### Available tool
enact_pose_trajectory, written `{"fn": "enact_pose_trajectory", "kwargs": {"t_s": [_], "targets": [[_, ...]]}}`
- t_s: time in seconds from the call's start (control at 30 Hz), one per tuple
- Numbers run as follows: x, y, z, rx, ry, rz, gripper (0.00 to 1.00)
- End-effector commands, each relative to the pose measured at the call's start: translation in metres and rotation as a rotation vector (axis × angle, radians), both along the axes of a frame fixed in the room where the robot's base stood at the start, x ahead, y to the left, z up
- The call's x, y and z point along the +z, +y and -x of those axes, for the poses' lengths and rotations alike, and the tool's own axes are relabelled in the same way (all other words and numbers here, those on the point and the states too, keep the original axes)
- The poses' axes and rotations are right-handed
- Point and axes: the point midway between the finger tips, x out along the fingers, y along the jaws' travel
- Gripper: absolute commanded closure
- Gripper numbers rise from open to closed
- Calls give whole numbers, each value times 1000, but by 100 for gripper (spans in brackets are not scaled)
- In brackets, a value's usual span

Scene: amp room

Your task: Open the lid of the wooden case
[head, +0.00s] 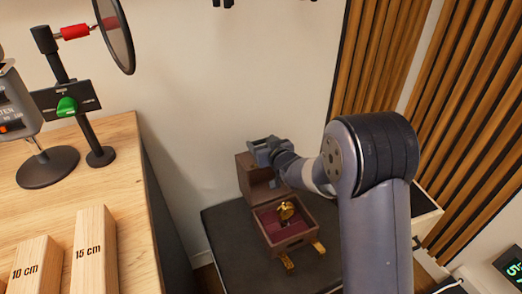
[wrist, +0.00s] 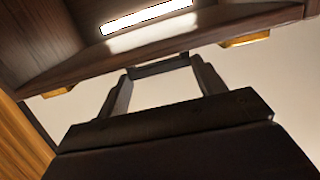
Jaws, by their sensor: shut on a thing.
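The wooden case (head: 291,242) stands on a dark-topped surface, and its brown lid (head: 252,174) is raised, standing up at the back. The inside has a dark red lining, and a gold object (head: 287,211) sits in it. Two gold fittings show at the case's front. My gripper (head: 263,150) is at the top edge of the raised lid, shut on it. In the wrist view, dark wood of the case (wrist: 60,50) with a bright reflection fills the top, and the gripper fingers (wrist: 160,82) reach to its edge. The exact contact is hard to see.
The dark top (head: 224,232) has free room left of the case. A wooden table (head: 155,248) at the left carries marked blocks (head: 95,250) and a black stand (head: 99,155). A slatted wall (head: 375,65) is behind my arm on the right.

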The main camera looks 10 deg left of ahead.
Motion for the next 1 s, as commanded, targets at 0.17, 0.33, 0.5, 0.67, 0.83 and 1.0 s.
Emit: {"fn": "enact_pose_trajectory", "kwargs": {"t_s": [0.17,0.33,0.5,0.67,0.83,1.0], "targets": [[0,-7,9,-1,-48,-36,76],[5,-10,13,-1,-69,-52,76],[7,-10,13,-1,-70,-53,76],[7,-10,13,-1,-70,-52,76],[7,-10,13,-1,-70,-52,21],[7,-10,13,-1,-70,-53,13]]}}
